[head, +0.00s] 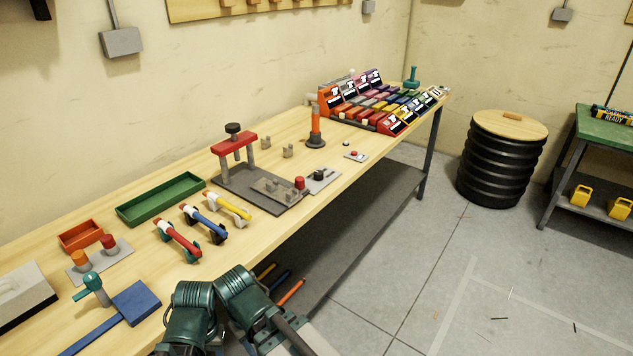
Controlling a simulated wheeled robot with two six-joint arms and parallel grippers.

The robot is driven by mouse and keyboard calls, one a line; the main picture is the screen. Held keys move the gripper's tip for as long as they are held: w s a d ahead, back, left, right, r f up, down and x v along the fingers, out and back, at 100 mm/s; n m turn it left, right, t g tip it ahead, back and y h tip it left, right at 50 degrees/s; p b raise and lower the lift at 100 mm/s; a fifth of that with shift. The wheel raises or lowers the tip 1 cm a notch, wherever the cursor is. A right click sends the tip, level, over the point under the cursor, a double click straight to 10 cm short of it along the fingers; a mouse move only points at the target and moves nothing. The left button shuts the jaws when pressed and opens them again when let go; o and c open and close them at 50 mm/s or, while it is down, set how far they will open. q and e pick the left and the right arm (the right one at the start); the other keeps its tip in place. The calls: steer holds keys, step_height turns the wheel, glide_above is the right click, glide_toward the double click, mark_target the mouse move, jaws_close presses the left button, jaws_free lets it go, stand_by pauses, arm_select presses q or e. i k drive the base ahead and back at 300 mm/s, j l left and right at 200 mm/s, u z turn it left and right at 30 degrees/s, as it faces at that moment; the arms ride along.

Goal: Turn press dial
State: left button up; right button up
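The press (234,143) stands mid-bench, with a red crossbar on grey posts and a black knob (233,128) on top. Its dark base plate (240,182) carries a clear block (272,188) and a red button (299,183). Beside the base plate, to the right, a small grey panel (328,183) bears a black dial (319,174). I cannot tell the dial's setting at this size. Teal links of my arms show at the bottom, in front of the bench edge and well short of the press. Neither gripper shows in the head view.
Red, blue and yellow-handled tools (205,224) rest on stands left of the press, near a green tray (160,199). An orange post (315,125) stands behind the panel. Colourful bins (375,105) fill the far end.

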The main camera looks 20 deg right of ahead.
mark_target(318, 175)
steer(key=i+z, duration=0.15)
steer(key=z, duration=0.25)
steer(key=i+j+z, duration=0.1)
steer(key=z, duration=0.3)
